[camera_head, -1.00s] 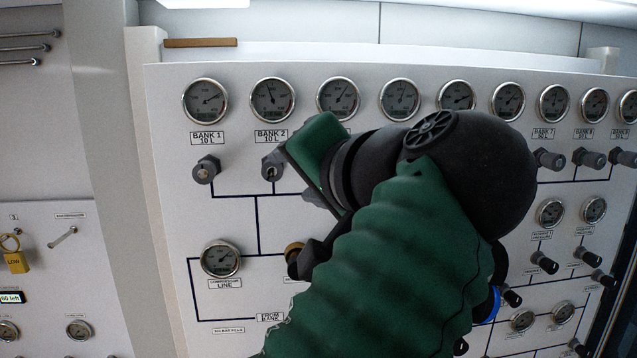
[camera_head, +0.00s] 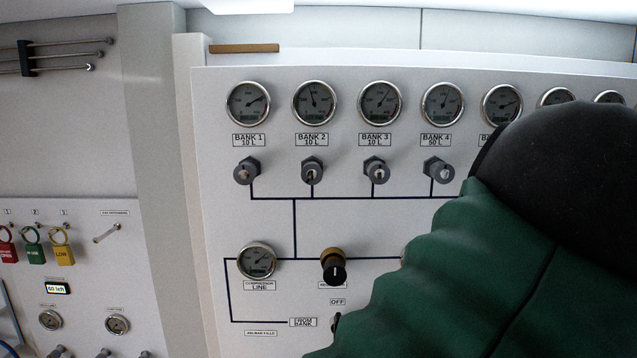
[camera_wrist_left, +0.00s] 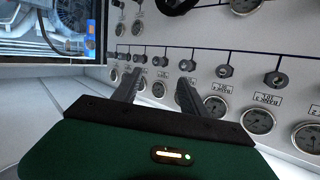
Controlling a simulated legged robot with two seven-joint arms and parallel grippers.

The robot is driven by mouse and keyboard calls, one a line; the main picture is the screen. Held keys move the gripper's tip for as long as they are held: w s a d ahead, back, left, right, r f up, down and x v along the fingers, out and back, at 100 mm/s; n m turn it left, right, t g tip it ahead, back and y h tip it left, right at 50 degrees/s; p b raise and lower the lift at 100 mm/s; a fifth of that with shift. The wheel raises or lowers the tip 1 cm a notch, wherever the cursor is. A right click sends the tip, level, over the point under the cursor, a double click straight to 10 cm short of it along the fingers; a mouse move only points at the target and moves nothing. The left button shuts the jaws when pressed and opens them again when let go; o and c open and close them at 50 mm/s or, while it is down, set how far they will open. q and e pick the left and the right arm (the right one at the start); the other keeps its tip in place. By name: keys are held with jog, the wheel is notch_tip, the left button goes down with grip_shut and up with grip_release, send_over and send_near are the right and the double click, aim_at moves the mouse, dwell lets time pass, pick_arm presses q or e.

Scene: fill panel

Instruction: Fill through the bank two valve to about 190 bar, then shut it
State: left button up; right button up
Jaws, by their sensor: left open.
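The bank two valve (camera_head: 312,170) is a grey knob below the BANK 2 10 L label (camera_head: 311,140) in the head view. Its line joins the black line below. The round bank two gauge (camera_head: 314,103) above it has its needle near upright, tilted slightly left; its figures are too small to read. My green-sleeved arm covers the right of the head view, and no gripper shows there. In the left wrist view my left gripper (camera_wrist_left: 158,86) is open and empty, its fingers before the panel's gauges and knobs. My right gripper is out of view.
A black knob with a brass collar (camera_head: 333,267) sits beside the compressor line gauge (camera_head: 257,261). The bank 1 valve (camera_head: 246,170) and bank 3 valve (camera_head: 376,170) flank bank two closely. Coloured tags (camera_head: 34,253) hang at left. A screen (camera_wrist_left: 48,35) shows in the wrist view.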

pick_arm(q)
jog(key=s+d+r+n+g+h+b, duration=0.1)
jog(key=s+d+r+n+g+h, duration=0.3)
jog(key=s+r+h, duration=0.45)
jog(key=w+a+r+n+t+y+b, duration=0.15)
jog(key=a+r+n+t, duration=0.25)
jog(key=a+n+t, duration=0.55)
jog(key=w+a+r+n+t+y, duration=0.25)
jog(key=a+n+t, duration=0.2)
jog(key=n, duration=1.05)
jog(key=n+g+y+p, duration=0.35)
jog(key=n+y, duration=1.15)
jog(key=n, duration=0.5)
send_near(312, 173)
jog(key=w+p, duration=0.1)
jog(key=w, duration=0.3)
jog(key=w+p, duration=0.2)
jog(key=w, duration=0.3)
jog(key=shift+w+a+r, duration=0.15)
jog(key=shift+w+a, duration=0.1)
jog(key=shift+w, duration=0.05)
